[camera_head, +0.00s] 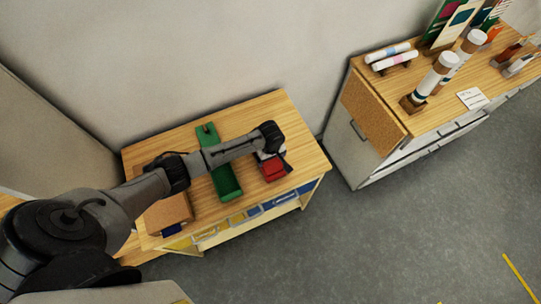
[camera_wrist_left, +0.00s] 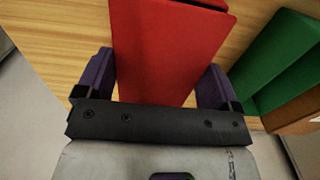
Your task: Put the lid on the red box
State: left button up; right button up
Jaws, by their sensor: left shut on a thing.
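A red piece (camera_head: 273,170) shows at the right part of the wooden table, beside the end of my left arm. My left gripper (camera_head: 270,152) is over it, with its fingers mostly hidden from the head camera. In the left wrist view the purple fingers (camera_wrist_left: 158,82) are on either side of a flat red face (camera_wrist_left: 168,45), shut on it. I cannot tell whether this red piece is the lid or the box itself, nor whether it rests on the table. No separate lid can be made out. My right gripper is not in view.
A long green tray (camera_head: 229,185) lies left of the red piece, partly under my left arm. A brown box (camera_head: 168,214) stands at the table's left front. A cabinet (camera_head: 425,110) with rolls and cards stands to the right, across a gap of floor.

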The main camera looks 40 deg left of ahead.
pick_arm(q)
jog(key=shift+f, duration=0.3)
dwell(0.6)
jog(key=shift+f+p, duration=0.1)
jog(key=shift+p, duration=0.25)
dwell(0.3)
jog(key=shift+s+a+f, duration=0.1)
jog(key=shift+a+f, duration=0.05)
jog(key=shift+f, duration=0.15)
